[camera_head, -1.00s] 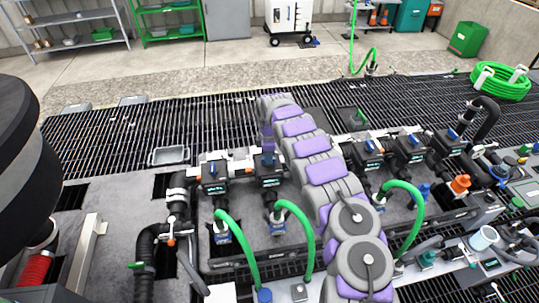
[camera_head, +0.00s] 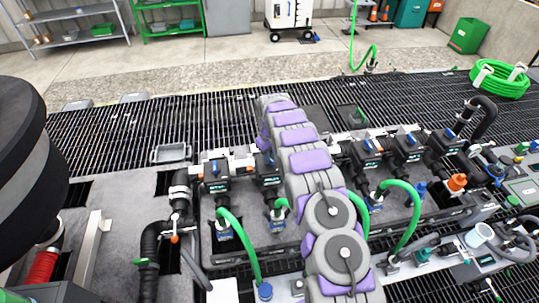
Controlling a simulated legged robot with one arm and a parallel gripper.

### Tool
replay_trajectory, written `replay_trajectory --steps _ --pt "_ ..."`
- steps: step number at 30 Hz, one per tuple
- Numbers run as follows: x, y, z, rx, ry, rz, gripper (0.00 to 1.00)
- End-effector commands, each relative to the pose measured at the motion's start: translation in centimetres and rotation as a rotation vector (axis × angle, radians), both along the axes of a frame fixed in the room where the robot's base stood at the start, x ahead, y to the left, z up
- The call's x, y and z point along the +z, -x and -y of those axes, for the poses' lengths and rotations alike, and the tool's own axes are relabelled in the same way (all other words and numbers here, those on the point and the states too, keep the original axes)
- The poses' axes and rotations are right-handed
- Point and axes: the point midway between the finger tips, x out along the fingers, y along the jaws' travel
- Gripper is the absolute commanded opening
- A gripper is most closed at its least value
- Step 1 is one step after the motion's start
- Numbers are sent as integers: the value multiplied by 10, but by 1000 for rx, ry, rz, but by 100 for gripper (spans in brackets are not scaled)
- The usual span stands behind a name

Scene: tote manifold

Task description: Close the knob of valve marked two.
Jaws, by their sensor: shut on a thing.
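A row of dark valves with small lit displays stands on a grey manifold. The leftmost valve (camera_head: 215,178) has an orange and white piece beside it. The second valve from the left (camera_head: 267,178) has a blue knob (camera_head: 269,160) on top, partly covered by my arm. My grey and purple arm rises from the bottom centre, bends at the top and comes down at this second valve. My gripper (camera_head: 264,146) is at the knob, shut on it, with its fingertips mostly hidden. The valve numbers are too small to read.
More valves (camera_head: 410,150) with blue handles stand to the right. Green hoses (camera_head: 240,245) arch in front of the valves. A small grey tray (camera_head: 171,153) lies on the black grating at the left. A coiled green hose (camera_head: 499,80) lies at the far right.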

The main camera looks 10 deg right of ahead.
Motion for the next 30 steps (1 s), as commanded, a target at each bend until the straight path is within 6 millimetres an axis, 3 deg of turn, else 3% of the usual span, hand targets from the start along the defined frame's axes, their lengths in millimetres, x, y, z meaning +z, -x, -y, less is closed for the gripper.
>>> replay_trajectory --steps 15,30 --pt "2 -3 -1 -357 -3 9 0" --pt "2 -3 1 -439 -3 9 0"
